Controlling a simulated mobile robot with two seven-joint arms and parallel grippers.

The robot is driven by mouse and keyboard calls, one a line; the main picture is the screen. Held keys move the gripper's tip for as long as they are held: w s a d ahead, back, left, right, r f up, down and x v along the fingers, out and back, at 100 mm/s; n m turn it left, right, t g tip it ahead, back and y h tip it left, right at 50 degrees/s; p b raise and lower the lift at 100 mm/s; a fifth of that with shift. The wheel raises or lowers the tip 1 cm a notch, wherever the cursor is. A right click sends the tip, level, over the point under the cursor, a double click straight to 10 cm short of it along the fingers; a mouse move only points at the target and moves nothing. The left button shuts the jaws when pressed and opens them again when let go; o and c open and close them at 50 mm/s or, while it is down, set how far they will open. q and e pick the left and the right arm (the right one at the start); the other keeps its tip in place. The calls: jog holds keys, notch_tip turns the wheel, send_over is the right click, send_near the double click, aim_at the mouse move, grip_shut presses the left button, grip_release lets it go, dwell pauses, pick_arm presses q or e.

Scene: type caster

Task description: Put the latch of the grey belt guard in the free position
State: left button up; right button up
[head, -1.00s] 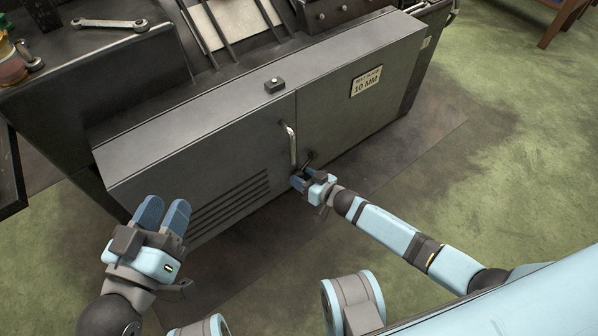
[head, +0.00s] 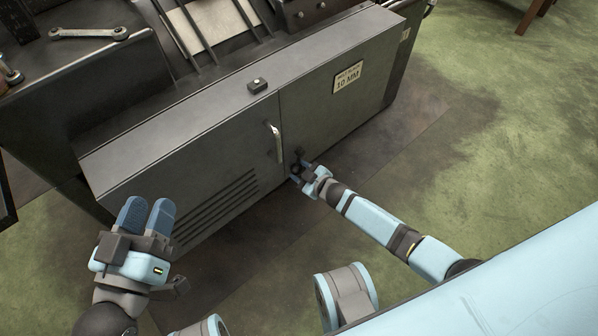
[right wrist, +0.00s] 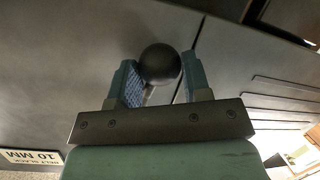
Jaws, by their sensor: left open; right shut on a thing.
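The grey belt guard (head: 190,155) is a long metal box with a handle (head: 276,142) beside its panel seam. Its latch has a black ball knob (right wrist: 160,63) on a thin light stem, low by the seam. My right gripper (head: 299,170) is at the guard's lower front, shut on this knob. In the right wrist view the knob sits between the two blue pads, and the stem is partly hidden. The latch's exact position is too small to tell in the head view. My left gripper (head: 147,205) is open and empty, in front of the guard's left end.
A label reading 10 MM (head: 348,77) is on the right panel, and vent slots (head: 218,208) are on the left one. A wrench (head: 88,33) lies at the back left.

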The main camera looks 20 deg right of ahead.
jog(key=shift+r, duration=0.1)
dwell(0.3)
jog(key=o, duration=1.3)
jog(key=shift+c, duration=0.2)
pick_arm(q)
jog(key=shift+a+r+n+y+p, duration=0.35)
jog(key=shift+a+y+p, duration=0.45)
jog(key=shift+p, duration=1.65)
pick_arm(e)
jog(key=v, duration=1.3)
jog(key=shift+s, duration=0.35)
pick_arm(q)
jog(key=shift+r, duration=0.1)
pick_arm(e)
jog(key=shift+d+r, duration=0.1)
jog(key=shift+d, duration=0.05)
